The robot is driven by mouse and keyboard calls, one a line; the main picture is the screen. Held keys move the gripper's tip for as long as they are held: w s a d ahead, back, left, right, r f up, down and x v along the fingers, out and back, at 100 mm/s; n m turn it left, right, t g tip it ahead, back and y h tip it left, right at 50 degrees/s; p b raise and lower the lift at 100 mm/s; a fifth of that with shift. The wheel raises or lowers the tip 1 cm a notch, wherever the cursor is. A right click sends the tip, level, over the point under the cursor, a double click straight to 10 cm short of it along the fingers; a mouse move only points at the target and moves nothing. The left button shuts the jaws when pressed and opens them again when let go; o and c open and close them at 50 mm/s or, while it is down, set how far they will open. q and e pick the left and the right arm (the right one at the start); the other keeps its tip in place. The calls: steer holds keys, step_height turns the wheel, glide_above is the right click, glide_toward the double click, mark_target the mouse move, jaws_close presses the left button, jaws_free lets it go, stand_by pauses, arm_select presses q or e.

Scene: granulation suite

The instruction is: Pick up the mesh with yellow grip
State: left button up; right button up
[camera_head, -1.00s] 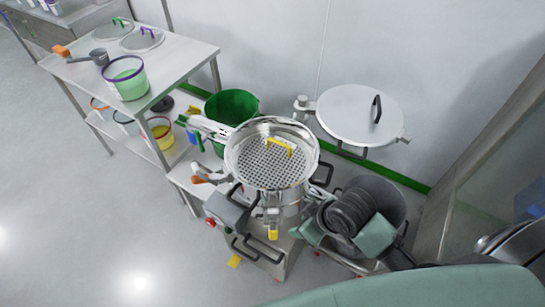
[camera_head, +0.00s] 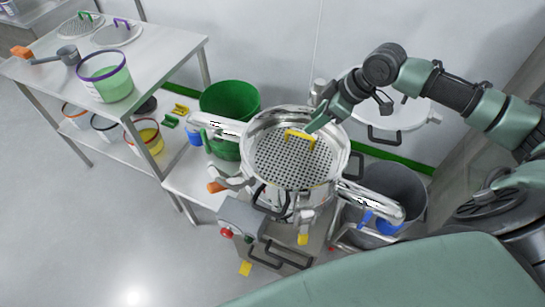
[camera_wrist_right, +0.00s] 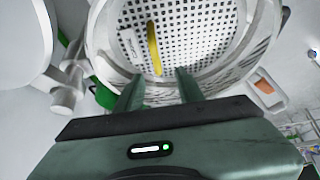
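The mesh (camera_head: 285,172) is a round perforated metal disc with a yellow grip (camera_head: 300,137). It lies inside the open round steel vessel (camera_head: 250,122) in the middle of the head view. My right gripper (camera_head: 318,120) is over the vessel's far right part, just right of the yellow grip. In the right wrist view its two fingers (camera_wrist_right: 158,85) are apart with nothing between them. The yellow grip (camera_wrist_right: 153,48) stands ahead of them, on the mesh (camera_wrist_right: 195,40). I cannot tell the exact height gap. My left gripper is not in view.
Steel spouts (camera_head: 372,200) stick out from the vessel. A round lid (camera_head: 400,112) stands swung aside behind my right arm. A green bucket (camera_head: 230,98) and a grey bin (camera_head: 400,190) flank the vessel. The left table (camera_head: 150,60) holds meshes with green and purple handles.

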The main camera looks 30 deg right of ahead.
mark_target(303, 134)
steer(key=shift+w+f, duration=0.25)
steer(key=shift+w, duration=0.15)
steer(key=shift+f, duration=0.15)
step_height(303, 134, down, 2)
steer(key=shift+w+a+f+p, duration=0.1)
steer(key=shift+a+p, duration=0.05)
steer(key=shift+p, duration=0.35)
steer(key=p+x, duration=0.1)
steer(key=x, duration=0.3)
steer(key=shift+w+f, duration=0.1)
steer(key=shift+f, duration=0.2)
jaws_close()
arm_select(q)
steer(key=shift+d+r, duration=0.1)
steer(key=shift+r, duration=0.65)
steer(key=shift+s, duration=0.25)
